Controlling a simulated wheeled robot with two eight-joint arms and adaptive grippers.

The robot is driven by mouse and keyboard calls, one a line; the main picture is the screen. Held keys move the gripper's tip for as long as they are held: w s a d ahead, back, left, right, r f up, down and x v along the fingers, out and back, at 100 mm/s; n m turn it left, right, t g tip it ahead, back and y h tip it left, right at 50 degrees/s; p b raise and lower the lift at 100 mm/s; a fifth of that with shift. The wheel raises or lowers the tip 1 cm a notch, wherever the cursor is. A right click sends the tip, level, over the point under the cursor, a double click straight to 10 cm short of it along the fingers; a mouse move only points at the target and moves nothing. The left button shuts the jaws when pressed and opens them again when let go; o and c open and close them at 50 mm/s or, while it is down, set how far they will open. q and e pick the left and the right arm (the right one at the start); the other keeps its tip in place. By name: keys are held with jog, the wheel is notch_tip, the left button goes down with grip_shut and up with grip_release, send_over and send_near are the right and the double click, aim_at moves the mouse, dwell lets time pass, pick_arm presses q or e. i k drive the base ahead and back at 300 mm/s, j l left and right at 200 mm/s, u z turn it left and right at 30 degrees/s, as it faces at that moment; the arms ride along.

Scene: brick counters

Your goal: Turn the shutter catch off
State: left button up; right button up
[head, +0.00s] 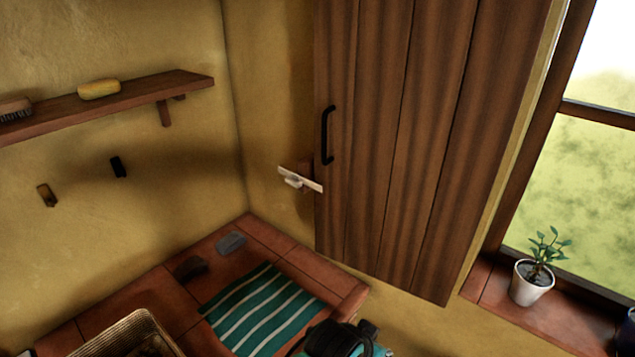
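The shutter (400,130) is a dark wooden plank panel with a black bar handle (327,135) near its left edge. The shutter catch (312,184) is a pale, narrow bar on a small brown block at that edge, below the handle. The bar lies nearly level, tilted slightly down to the right, and reaches out past the shutter's edge over the wall. No gripper is near the catch. A black shape at the bottom edge may be part of my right arm or gripper; its fingers cannot be made out. My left gripper is not in view.
A tiled brick counter (180,305) holds a teal striped cloth (262,310), a grey stone-like piece (231,243), a dark lump (190,267) and a woven basket (130,335). A shelf (150,90) juts out left. A potted plant (532,284) stands on the right sill.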

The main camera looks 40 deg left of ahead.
aim_at(296, 181)
jog(key=u, duration=0.4)
jog(key=k+l+u, duration=0.1)
jog(key=u, duration=0.25)
jog(key=k+u, duration=0.1)
jog(key=u, duration=0.65)
jog(key=k, duration=0.05)
